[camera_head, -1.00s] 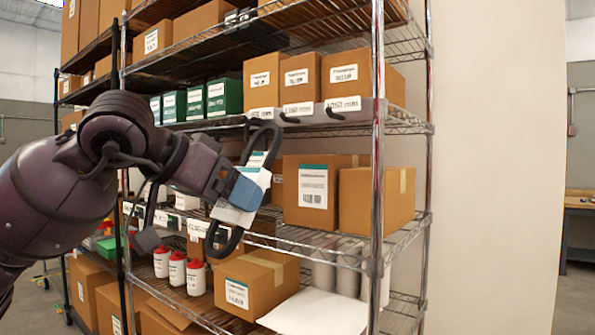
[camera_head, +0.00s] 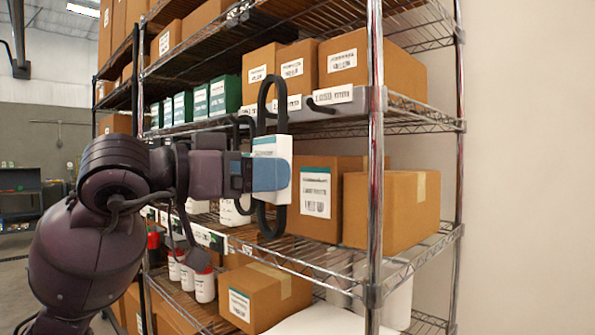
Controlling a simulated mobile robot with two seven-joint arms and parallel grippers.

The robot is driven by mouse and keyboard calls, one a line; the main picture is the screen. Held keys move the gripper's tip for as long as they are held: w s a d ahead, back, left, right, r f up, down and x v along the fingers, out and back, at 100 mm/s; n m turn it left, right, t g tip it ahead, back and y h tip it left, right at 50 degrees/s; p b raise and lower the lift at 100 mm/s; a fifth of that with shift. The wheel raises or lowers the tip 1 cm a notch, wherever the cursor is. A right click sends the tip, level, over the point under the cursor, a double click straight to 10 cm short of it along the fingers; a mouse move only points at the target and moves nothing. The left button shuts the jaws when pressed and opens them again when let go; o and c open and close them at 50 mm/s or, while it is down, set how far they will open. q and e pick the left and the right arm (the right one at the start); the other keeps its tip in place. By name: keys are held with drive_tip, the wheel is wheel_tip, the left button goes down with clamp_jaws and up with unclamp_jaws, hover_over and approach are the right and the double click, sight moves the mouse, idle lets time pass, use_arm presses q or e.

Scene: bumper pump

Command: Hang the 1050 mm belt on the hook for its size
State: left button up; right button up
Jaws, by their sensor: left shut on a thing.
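My left gripper (camera_head: 270,174) is shut on the white sleeve (camera_head: 283,147) of a black belt (camera_head: 265,97). The belt is upright, with one loop above the sleeve and one below. It is in front of the shelf rack. A grey rail (camera_head: 375,98) runs along the upper shelf's front edge. A label reading 1050 mm (camera_head: 333,95) is on the rail, right of the belt. A dark hook (camera_head: 320,107) sticks out just below that label. The belt appears apart from this hook. It hides part of the rail and its other labels. My right gripper is out of view.
A chrome rack post (camera_head: 375,180) stands right of the hook. Cardboard boxes (camera_head: 343,65) sit above the rail. More boxes (camera_head: 390,210) fill the shelf behind and below the belt. White bottles with red caps (camera_head: 204,285) stand lower. The wall side at right is clear.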

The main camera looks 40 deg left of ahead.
use_arm(q)
drive_tip(key=shift+w+r, duration=0.1)
drive_tip(key=shift+w, duration=0.6)
drive_tip(key=w+f+b, duration=0.1)
drive_tip(key=w+b, duration=0.1)
drive_tip(key=w, duration=0.8)
drive_tip(key=shift+d+f, duration=0.35)
drive_tip(key=shift+d, duration=0.1)
idle(0.9)
drive_tip(key=shift+s, duration=0.1)
idle(0.4)
drive_tip(key=o, duration=0.9)
